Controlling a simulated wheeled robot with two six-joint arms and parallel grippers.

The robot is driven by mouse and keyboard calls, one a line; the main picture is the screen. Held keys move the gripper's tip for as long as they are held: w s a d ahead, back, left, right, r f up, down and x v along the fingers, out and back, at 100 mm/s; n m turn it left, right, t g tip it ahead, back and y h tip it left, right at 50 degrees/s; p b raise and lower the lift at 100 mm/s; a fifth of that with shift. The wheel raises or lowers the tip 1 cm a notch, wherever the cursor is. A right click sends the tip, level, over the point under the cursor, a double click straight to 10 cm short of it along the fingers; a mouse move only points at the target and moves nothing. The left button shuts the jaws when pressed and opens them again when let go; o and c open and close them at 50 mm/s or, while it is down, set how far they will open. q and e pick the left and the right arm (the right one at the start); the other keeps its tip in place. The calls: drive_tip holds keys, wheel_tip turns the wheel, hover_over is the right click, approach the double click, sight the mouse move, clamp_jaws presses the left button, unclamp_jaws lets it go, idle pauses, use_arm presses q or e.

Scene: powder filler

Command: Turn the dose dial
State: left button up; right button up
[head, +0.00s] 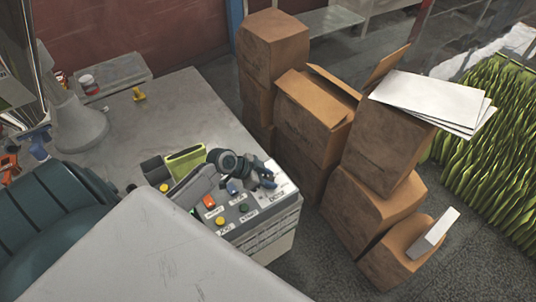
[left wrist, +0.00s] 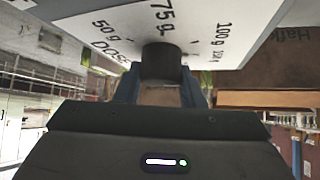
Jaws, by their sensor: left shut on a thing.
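The dose dial is a black round knob (left wrist: 161,62) on a white plate marked 50 g, 75 g and 100 g in the left wrist view. My left gripper (left wrist: 160,88) has its blue fingers on either side of the knob and is shut on it. No pointer mark on the knob can be made out. In the head view my left gripper (head: 265,178) is at the upper right of the control panel (head: 268,222), over the dial plate. It hides the knob there. My right gripper is not in view.
Stacked cardboard boxes (head: 375,135) stand to the right. A grey funnel-like part (head: 80,122) is on the left of the worktop.

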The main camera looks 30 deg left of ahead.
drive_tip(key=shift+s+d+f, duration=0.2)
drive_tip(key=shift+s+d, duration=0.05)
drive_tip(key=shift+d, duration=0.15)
use_arm(q)
drive_tip(key=o, duration=1)
drive_tip(key=shift+w, duration=0.1)
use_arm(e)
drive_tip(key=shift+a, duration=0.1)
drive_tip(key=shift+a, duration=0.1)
use_arm(q)
drive_tip(key=shift+s+a+r, duration=0.2)
drive_tip(key=shift+s+r, duration=0.05)
drive_tip(key=shift+s, duration=0.05)
drive_tip(key=b+v, duration=0.1)
drive_tip(key=v, duration=0.6)
drive_tip(key=shift+s+a+r, duration=0.15)
drive_tip(key=shift+a+r, duration=0.05)
drive_tip(key=shift+a, duration=0.05)
drive_tip(key=shift+v, duration=1.1)
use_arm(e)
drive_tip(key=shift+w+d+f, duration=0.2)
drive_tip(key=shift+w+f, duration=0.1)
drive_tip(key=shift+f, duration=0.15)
